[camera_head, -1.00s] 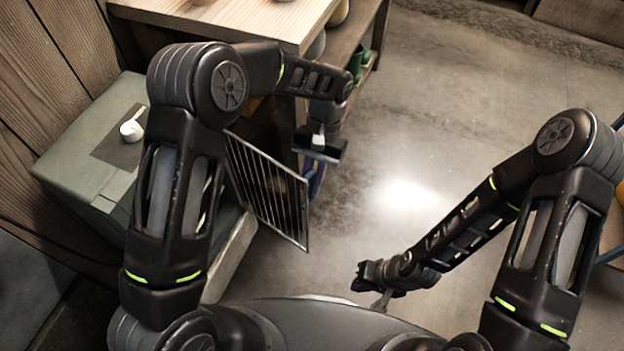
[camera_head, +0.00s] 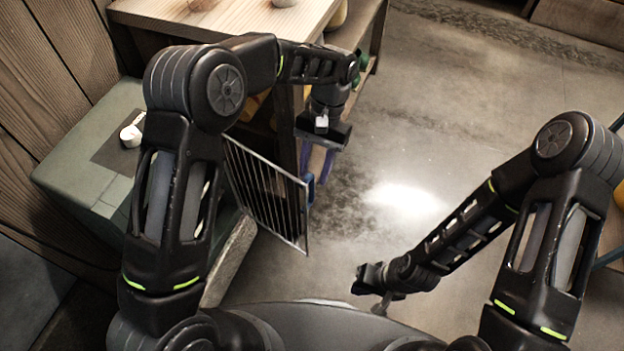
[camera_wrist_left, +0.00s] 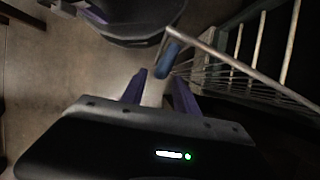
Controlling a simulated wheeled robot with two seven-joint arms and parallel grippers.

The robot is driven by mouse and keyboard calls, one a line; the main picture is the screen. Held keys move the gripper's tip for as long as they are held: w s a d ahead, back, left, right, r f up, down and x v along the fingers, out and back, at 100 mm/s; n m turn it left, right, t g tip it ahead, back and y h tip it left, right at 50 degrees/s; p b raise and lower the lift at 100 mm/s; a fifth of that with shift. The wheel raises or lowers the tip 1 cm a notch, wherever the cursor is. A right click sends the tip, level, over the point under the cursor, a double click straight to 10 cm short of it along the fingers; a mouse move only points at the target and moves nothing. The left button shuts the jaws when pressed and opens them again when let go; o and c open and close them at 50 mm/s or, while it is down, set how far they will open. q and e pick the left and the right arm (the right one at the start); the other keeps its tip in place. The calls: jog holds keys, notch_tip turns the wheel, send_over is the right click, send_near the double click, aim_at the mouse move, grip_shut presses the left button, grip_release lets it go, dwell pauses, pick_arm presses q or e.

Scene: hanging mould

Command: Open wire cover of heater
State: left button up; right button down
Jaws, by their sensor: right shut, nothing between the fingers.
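The heater (camera_head: 85,180) is a grey-green box at the left, partly hidden behind my left arm. Its wire cover (camera_head: 268,195), a metal frame with thin bars, stands swung out from the box. The cover also fills the right of the left wrist view (camera_wrist_left: 245,65). A blue handle (camera_wrist_left: 167,57) sits on the cover's edge. My left gripper (camera_head: 317,162) is beyond the cover's top corner. Its purple fingers (camera_wrist_left: 160,90) are apart with bare floor between them, and the handle is just ahead, not between them. My right gripper (camera_head: 365,283) is shut and empty, low over the floor.
A wooden table (camera_head: 225,20) with shelves stands at the back, close behind my left forearm. A white round knob (camera_head: 131,134) is on top of the heater. The concrete floor (camera_head: 430,130) between my arms is clear.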

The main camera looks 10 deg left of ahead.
pick_arm(q)
jog(key=v, duration=0.3)
jog(key=shift+p, duration=0.4)
